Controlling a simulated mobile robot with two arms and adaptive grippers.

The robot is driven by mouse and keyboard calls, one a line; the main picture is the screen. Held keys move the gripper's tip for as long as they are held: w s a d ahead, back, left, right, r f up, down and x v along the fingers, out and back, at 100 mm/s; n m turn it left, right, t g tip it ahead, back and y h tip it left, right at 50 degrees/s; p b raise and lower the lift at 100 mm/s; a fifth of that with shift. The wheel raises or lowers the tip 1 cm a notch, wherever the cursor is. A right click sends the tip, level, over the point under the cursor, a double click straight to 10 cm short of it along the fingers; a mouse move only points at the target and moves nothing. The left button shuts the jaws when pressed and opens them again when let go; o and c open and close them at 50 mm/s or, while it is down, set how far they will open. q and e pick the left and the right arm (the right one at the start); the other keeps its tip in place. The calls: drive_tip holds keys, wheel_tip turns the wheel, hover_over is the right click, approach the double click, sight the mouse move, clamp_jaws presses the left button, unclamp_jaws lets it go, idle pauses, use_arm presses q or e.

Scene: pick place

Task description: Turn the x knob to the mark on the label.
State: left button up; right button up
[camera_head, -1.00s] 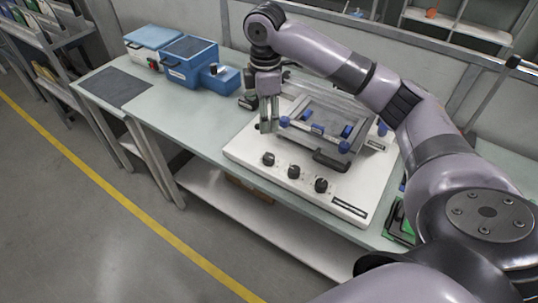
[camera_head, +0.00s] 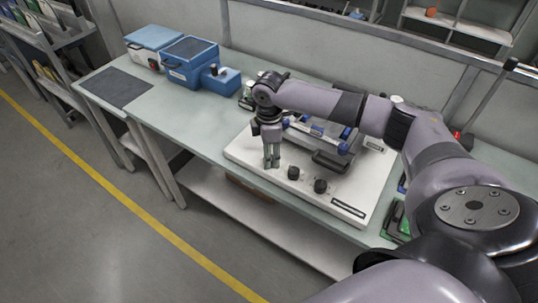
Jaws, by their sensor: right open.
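A white panel device (camera_head: 247,152) lies on the workbench, with a row of black knobs along its front. The middle knob (camera_head: 293,173) and the right knob (camera_head: 320,186) are in plain view. The left knob is hidden behind my right gripper (camera_head: 271,164), which points down at its place. The gripper is open, and I cannot tell whether its fingers touch that knob. The letters and marks on the labels are too small to read, so I cannot tell which is the x knob. My left gripper is not in view.
A grey stage with blue clamps and a dark handle (camera_head: 328,162) sits behind the knobs, under my arm. Blue boxes (camera_head: 188,62) stand at the bench's back left. The bench (camera_head: 190,112) left of the panel is clear. Green items (camera_head: 396,222) lie at the right.

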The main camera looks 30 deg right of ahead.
drive_tip(key=shift+f, duration=1)
clamp_jaws()
